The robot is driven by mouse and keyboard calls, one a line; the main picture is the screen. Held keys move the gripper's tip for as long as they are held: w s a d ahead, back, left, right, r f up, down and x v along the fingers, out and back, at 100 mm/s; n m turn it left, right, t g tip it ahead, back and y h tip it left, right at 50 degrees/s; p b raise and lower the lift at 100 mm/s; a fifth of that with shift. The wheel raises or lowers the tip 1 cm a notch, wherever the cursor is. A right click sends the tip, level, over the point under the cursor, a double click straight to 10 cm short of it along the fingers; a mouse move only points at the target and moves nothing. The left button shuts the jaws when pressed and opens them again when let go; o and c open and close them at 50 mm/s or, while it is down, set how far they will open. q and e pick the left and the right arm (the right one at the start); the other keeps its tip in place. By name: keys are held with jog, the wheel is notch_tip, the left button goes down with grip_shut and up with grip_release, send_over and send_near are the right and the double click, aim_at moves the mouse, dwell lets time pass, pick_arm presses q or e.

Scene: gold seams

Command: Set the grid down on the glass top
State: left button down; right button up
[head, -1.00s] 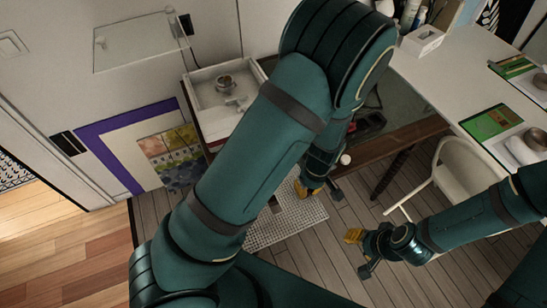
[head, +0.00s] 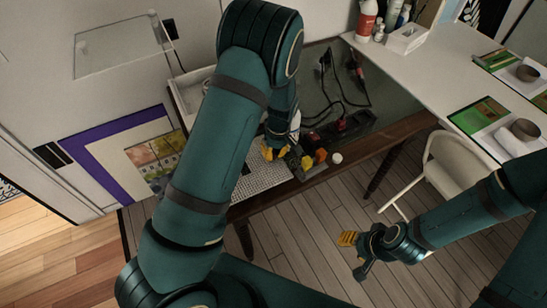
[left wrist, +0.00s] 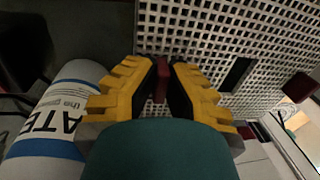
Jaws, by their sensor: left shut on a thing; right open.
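The grid (head: 262,180) is a pale perforated plate with a dark slot. In the head view it is over the near left part of the table with the dark glass top (head: 318,92), partly hidden by my left arm. My left gripper (head: 272,150) is shut on a small dark red grip (left wrist: 160,80) at the grid's edge. The perforated plate fills the top right of the left wrist view (left wrist: 215,40). I cannot tell whether the grid touches the glass. My right gripper (head: 352,255) is open and empty over the floor.
A white bottle with blue bands (left wrist: 62,125) is close to my left fingers. Black cables (head: 328,75), a red-and-black item (head: 342,126) and small colored pieces (head: 314,159) sit on the table. A white chair (head: 452,165) and white desk (head: 425,65) are right.

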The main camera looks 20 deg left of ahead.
pick_arm(q)
notch_tip(320, 180, down, 2)
jog(key=shift+f, duration=0.15)
jog(key=c, duration=1.5)
grip_release()
jog(key=shift+f, duration=0.1)
jog(key=o, duration=0.4)
jog(key=shift+c, duration=0.2)
notch_tip(320, 180, up, 12)
jog(key=w+d+p, duration=0.1)
jog(key=p, duration=0.1)
jog(key=shift+w, duration=0.15)
